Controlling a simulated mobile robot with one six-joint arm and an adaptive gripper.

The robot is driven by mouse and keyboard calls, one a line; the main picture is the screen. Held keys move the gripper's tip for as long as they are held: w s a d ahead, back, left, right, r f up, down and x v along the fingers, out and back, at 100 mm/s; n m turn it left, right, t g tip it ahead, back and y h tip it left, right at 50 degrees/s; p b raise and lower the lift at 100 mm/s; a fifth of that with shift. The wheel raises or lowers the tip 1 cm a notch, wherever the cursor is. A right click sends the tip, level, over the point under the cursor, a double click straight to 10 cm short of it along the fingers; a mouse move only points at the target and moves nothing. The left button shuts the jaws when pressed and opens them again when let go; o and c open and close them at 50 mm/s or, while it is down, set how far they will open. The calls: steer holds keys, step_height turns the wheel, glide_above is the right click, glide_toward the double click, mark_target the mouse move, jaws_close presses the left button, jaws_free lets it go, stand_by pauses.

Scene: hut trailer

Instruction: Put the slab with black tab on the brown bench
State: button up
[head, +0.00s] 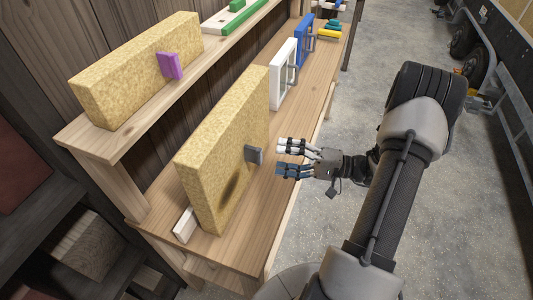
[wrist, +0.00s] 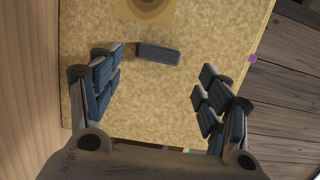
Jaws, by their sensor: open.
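The slab with the black tab (head: 226,139) is a thick yellowish, speckled block standing upright on the lower level of the brown wooden bench (head: 237,247). Its dark tab (head: 253,155) sticks out from the broad face towards my gripper. My gripper (head: 284,159) is open and empty, just right of the tab and apart from it. In the wrist view the slab (wrist: 150,105) fills the middle, and the tab (wrist: 159,53) lies between and a little above the open fingers (wrist: 160,76).
A similar slab with a purple tab (head: 125,80) stands on the raised shelf (head: 75,138). A small white block (head: 184,226) touches or nearly touches the near slab. White (head: 283,73) and blue (head: 304,40) handled pieces stand farther along the bench. Open floor (head: 365,60) lies right.

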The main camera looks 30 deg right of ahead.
steer(key=v, duration=0.5)
steer(key=s+a+r+n+g+h, duration=0.1)
steer(key=a+r+n+g, duration=0.3)
steer(key=a, duration=0.4)
steer(key=s+a+r+n+g+h, duration=0.1)
steer(key=s+a+r+g, duration=0.1)
steer(key=a+r+g, duration=0.4)
steer(key=s+a+r+n+t+h, duration=0.2)
steer(key=s+a+r+h, duration=0.4)
steer(key=s+h, duration=0.4)
steer(key=shift+a+n+t+h, duration=0.4)
steer(key=shift+a+n+h, duration=0.3)
steer(key=shift+s+f, duration=0.1)
